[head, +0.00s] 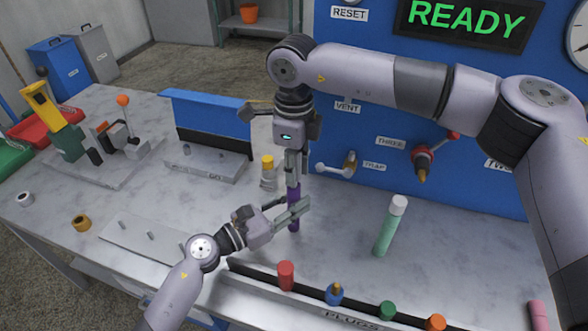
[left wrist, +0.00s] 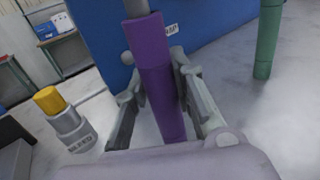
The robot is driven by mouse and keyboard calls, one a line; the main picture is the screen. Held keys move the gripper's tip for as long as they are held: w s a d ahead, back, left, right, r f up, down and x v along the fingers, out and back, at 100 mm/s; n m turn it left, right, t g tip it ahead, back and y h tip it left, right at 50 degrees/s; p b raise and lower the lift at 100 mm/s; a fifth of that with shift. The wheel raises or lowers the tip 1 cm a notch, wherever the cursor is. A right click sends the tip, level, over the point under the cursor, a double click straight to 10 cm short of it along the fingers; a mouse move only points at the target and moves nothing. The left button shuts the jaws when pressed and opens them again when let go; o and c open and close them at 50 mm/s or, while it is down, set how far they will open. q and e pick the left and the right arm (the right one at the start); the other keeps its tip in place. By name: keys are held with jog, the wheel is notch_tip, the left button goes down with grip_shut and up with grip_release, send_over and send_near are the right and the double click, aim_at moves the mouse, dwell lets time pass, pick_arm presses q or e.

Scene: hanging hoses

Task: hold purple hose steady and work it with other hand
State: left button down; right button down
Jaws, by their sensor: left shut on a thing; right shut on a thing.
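The purple hose (head: 294,196) stands upright above the grey table in the head view. My left gripper (head: 291,210) comes in from the lower left and is shut on its lower part, with a short piece showing below the fingers. In the left wrist view the purple hose (left wrist: 160,85) runs between the two fingers of my left gripper (left wrist: 160,88). My right gripper (head: 293,170) points straight down above the left one and is shut on the hose's upper end. Its fingers hide the top of the hose.
A green hose with a white end (head: 387,232) stands to the right. A yellow-capped bottle (head: 268,172) stands close on the left. The blue panel (head: 372,125) behind carries a red-handled valve (head: 424,160). A rack of coloured plugs (head: 345,310) lies in front.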

jog(key=shift+r, duration=2.1)
jog(key=shift+r, duration=1.5)
pick_arm(q)
jog(key=c, duration=1.3)
grip_release()
jog(key=v, duration=1.2)
